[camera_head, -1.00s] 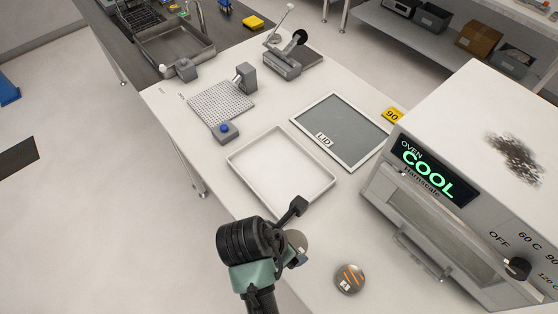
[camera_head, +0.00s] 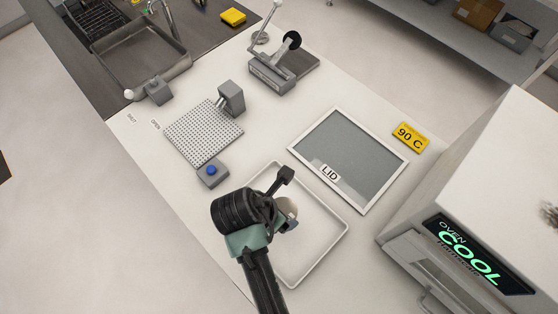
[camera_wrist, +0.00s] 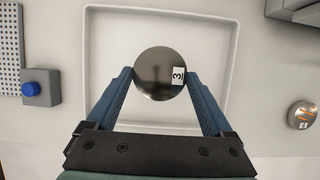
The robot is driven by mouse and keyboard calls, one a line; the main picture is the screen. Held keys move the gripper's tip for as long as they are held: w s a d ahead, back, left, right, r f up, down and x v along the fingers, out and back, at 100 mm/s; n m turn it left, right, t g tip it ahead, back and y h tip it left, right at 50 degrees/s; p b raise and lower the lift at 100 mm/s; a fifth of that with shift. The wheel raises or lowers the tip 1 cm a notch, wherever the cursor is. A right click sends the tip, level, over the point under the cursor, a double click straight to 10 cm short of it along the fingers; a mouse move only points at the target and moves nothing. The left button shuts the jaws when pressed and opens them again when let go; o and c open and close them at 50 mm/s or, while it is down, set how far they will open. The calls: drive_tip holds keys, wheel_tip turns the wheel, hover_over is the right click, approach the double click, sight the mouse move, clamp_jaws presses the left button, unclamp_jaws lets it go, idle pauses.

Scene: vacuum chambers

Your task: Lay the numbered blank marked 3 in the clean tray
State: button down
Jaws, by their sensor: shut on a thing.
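My gripper (camera_wrist: 160,84) is shut on a round, dark, mirror-like disc (camera_wrist: 155,74) with a white label reading 3. In the wrist view the fingers hold the disc by its left and right edges. The white tray (camera_wrist: 231,60) lies below it, and the disc shows over the tray's floor; its height above the floor is hard to tell. In the head view my gripper and the disc (camera_head: 288,210) are over the tray (camera_head: 336,241), and my arm hides the tray's left part.
A grey panel marked LID (camera_head: 352,150) lies beside the tray. A perforated plate (camera_head: 203,131) and a blue-button box (camera_head: 212,174) stand to the left. The oven (camera_head: 470,260), reading COOL, is at right. Another disc with orange marks (camera_wrist: 301,114) lies right of the tray.

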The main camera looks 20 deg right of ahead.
wheel_tip(320, 180, down, 3)
drive_tip(key=shift+s, duration=0.15)
drive_tip(key=shift+f, duration=1.85)
drive_tip(key=shift+f, duration=0.15)
unclamp_jaws()
